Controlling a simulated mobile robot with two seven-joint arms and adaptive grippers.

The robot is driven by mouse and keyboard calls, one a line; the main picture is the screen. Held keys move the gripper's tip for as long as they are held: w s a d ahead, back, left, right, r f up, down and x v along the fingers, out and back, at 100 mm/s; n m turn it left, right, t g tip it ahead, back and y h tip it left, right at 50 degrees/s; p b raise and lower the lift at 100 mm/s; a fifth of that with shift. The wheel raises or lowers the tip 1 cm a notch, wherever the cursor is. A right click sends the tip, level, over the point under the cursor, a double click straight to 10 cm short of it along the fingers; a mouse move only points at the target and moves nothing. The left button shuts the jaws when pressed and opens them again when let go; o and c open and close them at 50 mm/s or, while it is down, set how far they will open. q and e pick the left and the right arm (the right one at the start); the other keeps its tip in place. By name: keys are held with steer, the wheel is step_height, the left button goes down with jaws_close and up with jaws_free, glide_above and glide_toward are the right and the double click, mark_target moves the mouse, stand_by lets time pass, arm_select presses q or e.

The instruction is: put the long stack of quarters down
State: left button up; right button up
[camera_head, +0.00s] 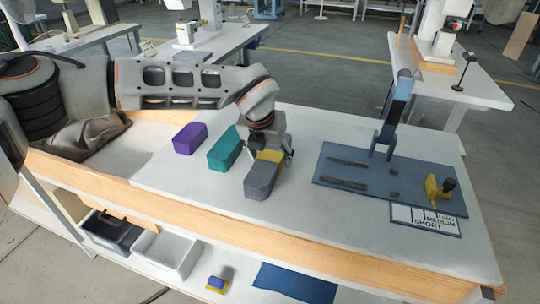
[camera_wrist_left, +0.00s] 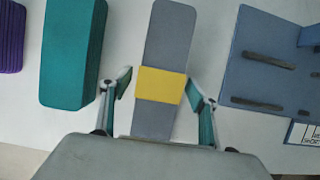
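A grey stack with a yellow band (camera_head: 262,177) lies on the white table, under my left gripper (camera_head: 266,147). In the left wrist view the grey stack (camera_wrist_left: 168,40) runs between the two fingers of my left gripper (camera_wrist_left: 159,88), with the yellow band (camera_wrist_left: 161,86) level with the fingertips. The fingers stand open on either side of it, with a narrow gap seen at least on the left. A teal stack (camera_head: 225,147) and a purple stack (camera_head: 190,138) lie to its left. I cannot tell for sure which is the long one. My right gripper is not in view.
A blue press board (camera_head: 330,178) with dark bars and an upright blue press (camera_head: 392,120) stands to the right. A yellow tool (camera_head: 434,192) and a size card (camera_head: 425,220) are at its front right. White table surface is free in front. Bins (camera_head: 168,252) sit on the shelf below.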

arm_select(q)
steer(key=shift+r, duration=0.1)
steer(key=shift+r, duration=0.3)
steer(key=p+v, duration=0.1)
steer(key=v, duration=1)
steer(key=shift+s+r, duration=0.15)
steer(key=shift+s, duration=0.05)
steer(key=shift+a, duration=0.1)
